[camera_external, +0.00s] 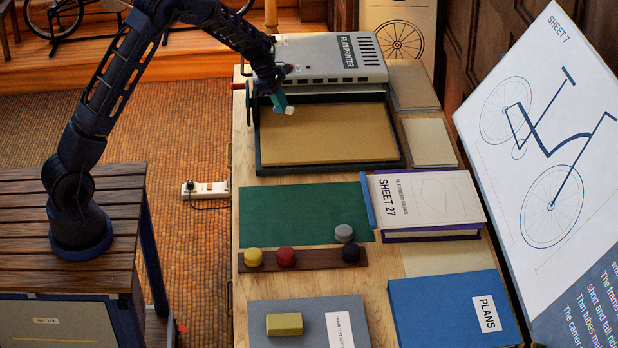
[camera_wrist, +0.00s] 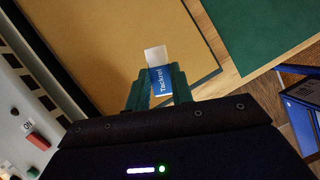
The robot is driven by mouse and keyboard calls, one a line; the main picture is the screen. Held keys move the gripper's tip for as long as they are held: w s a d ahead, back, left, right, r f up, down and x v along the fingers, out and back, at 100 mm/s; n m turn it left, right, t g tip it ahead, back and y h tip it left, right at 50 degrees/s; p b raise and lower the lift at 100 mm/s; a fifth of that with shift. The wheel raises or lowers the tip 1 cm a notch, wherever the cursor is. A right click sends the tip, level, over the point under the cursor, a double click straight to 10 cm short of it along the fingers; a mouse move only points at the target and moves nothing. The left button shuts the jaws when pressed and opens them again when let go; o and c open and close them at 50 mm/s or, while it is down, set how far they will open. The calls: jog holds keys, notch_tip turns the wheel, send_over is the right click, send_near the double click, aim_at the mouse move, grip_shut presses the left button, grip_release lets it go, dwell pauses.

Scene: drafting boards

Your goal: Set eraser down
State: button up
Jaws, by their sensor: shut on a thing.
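The eraser (camera_external: 288,109) is a small white block with a blue sleeve. In the wrist view the eraser (camera_wrist: 159,76) shows its white end and lettering on the sleeve. My gripper (camera_external: 280,101) is shut on it, with the teal fingers on either side in the wrist view (camera_wrist: 158,91). The eraser is over the left rear part of the tan bed (camera_external: 330,143) of the dark-framed tray in front of the plan printer. I cannot tell whether it touches the bed.
The plan printer (camera_external: 330,59) stands behind the tray. Nearer lie a green mat (camera_external: 290,205), a dark strip (camera_external: 315,258) with several coloured round pieces, and a grey folder (camera_external: 300,310) bearing an olive block (camera_external: 284,324). The mat's upper part and the tan bed are clear.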

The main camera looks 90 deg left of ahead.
aim_at(286, 144)
notch_tip(286, 144, down, 12)
jog(key=shift+f, duration=0.1)
dwell(0.5)
jog(key=o, duration=0.9)
jog(key=shift+f, duration=0.1)
jog(key=shift+o, duration=0.2)
jog(key=v, duration=1.2)
jog(key=s+d+r+m, duration=0.3)
jog(key=d+r+m, duration=0.4)
jog(key=d+r, duration=0.6)
jog(key=s+d+r+m, duration=0.3)
jog(key=d+r+m, duration=0.5)
jog(key=d, duration=0.8)
jog(key=s+d+r+m, duration=0.7)
jog(key=s+d, duration=0.4)
jog(key=d, duration=0.1)
jog(key=s+d+m+y, duration=0.1)
jog(key=s+d+m, duration=0.2)
jog(key=s, duration=0.4)
jog(key=s+d+m, duration=0.3)
jog(key=s+m, duration=0.3)
jog(key=s, duration=0.2)
jog(key=shift+d+f+m+y, duration=0.3)
jog(key=shift+d+f+y, duration=0.1)
jog(key=shift+f, duration=0.05)
